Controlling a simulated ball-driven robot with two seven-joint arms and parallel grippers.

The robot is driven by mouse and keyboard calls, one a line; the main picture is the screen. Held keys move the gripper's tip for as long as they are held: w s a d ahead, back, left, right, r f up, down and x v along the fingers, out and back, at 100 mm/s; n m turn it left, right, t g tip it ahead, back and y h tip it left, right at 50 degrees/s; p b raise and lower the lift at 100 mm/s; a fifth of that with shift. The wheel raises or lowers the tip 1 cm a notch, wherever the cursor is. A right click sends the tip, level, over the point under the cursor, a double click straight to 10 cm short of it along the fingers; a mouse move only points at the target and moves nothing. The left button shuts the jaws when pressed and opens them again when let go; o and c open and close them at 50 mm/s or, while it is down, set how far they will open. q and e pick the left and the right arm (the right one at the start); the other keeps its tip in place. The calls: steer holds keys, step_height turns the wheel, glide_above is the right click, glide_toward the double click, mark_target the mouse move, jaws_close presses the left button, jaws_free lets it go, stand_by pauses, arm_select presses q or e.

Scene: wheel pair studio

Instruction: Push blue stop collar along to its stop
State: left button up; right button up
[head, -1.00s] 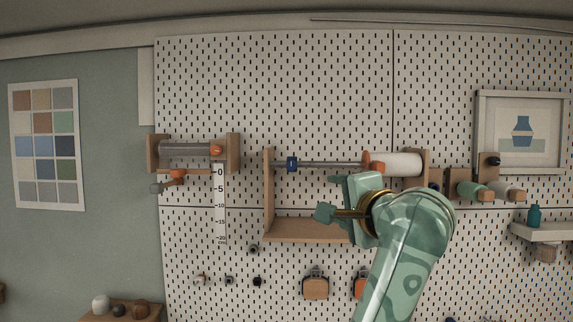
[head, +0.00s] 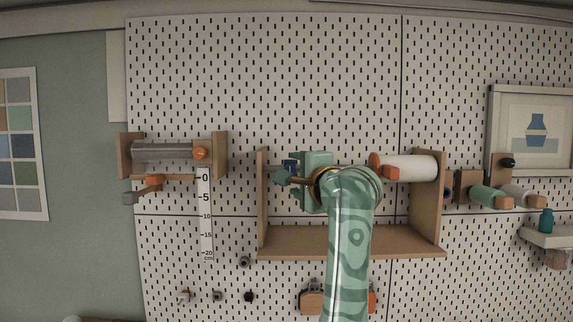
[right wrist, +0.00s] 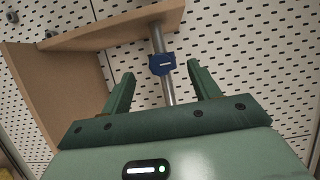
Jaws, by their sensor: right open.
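The blue stop collar (head: 289,164) sits on a thin metal rod, near the left wooden side of the wall rack. My right gripper (head: 288,174) is in front of it and partly hides it in the head view. In the right wrist view the collar (right wrist: 161,64) is on the rod (right wrist: 167,92), between the lines of my two open green fingers (right wrist: 160,78). I see a gap on each side, and nothing is held. The collar's distance in depth from the fingertips is hard to tell. My left gripper is out of view.
A clear tube holder (head: 165,152) and a scale strip (head: 205,215) are on the pegboard to the left.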

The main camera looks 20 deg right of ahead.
mark_target(293, 171)
steer(key=w+p, duration=0.1)
steer(key=w, duration=0.4)
steer(key=shift+w+d+r, duration=0.1)
steer(key=shift+w+d, duration=0.05)
steer(key=shift+w+p, duration=0.25)
steer(key=shift+p, duration=0.05)
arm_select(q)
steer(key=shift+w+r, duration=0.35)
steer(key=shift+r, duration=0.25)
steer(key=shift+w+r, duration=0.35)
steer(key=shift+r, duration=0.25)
arm_select(e)
steer(key=shift+w, duration=0.4)
jaws_close()
steer(key=s+d, duration=0.5)
steer(key=d, duration=0.7)
steer(key=shift+s+f, duration=0.2)
steer(key=shift+s, duration=0.2)
jaws_free()
steer(key=shift+r, duration=0.1)
